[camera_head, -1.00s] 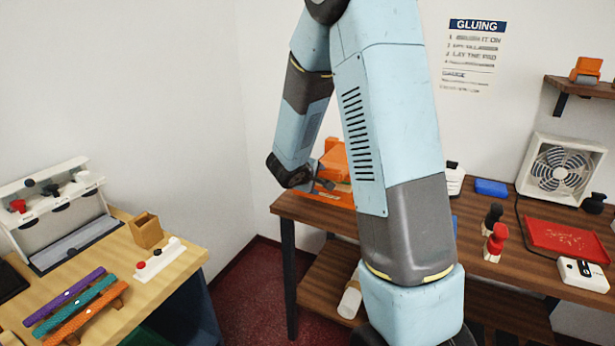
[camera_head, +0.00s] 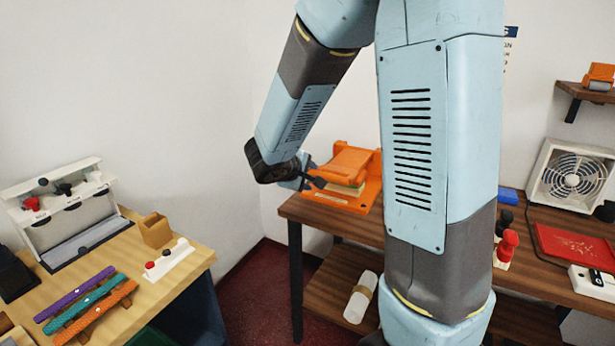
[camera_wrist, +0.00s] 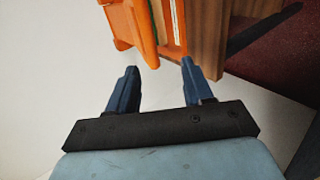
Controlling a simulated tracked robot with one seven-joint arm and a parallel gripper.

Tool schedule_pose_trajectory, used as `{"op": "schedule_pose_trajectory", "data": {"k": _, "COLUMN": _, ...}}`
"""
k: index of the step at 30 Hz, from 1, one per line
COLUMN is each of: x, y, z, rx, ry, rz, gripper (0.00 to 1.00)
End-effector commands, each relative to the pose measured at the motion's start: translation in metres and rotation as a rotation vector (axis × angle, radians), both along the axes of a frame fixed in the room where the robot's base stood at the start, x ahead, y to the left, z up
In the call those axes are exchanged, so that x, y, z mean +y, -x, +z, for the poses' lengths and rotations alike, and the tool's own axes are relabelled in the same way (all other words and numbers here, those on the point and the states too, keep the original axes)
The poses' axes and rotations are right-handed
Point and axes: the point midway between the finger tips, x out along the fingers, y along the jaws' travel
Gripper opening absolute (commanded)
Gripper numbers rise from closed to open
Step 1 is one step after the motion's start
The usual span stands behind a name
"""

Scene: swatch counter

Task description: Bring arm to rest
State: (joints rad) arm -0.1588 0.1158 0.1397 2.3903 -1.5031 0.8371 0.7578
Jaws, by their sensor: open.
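My gripper (camera_wrist: 160,80) is open in the wrist view, with two dark blue fingers apart and nothing between them. In the head view my gripper (camera_head: 312,178) is at the left end of the dark wood bench, in front of and left of the orange press (camera_head: 350,178); whether they touch cannot be told. The orange press also shows in the wrist view (camera_wrist: 142,28), beyond the fingertips. My blue arm is bent and hides the middle of the bench.
The dark bench (camera_head: 545,245) carries a red tray (camera_head: 575,246), a fan (camera_head: 572,178) and red and black handled tools. A light wood table (camera_head: 150,290) at left holds several coloured strips, a small wooden box (camera_head: 155,230) and a white rack (camera_head: 70,210). Floor shows between.

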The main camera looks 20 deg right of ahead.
Motion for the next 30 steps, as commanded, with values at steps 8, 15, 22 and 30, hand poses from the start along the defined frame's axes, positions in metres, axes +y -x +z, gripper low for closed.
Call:
{"op": "schedule_pose_trajectory", "data": {"k": 8, "x": -0.001, "y": 0.0, "z": 0.0, "rx": 0.0, "ry": 0.0, "rz": -0.001, "gripper": 0.51}}
{"op": "schedule_pose_trajectory", "data": {"k": 15, "x": -0.01, "y": 0.012, "z": 0.012, "rx": -0.006, "ry": -0.022, "rz": -0.048, "gripper": 0.51}}
{"op": "schedule_pose_trajectory", "data": {"k": 22, "x": -0.036, "y": 0.063, "z": 0.048, "rx": -0.012, "ry": -0.134, "rz": -0.218, "gripper": 0.51}}
{"op": "schedule_pose_trajectory", "data": {"k": 30, "x": -0.049, "y": 0.131, "z": 0.079, "rx": -0.013, "ry": -0.339, "rz": -0.385, "gripper": 0.51}}
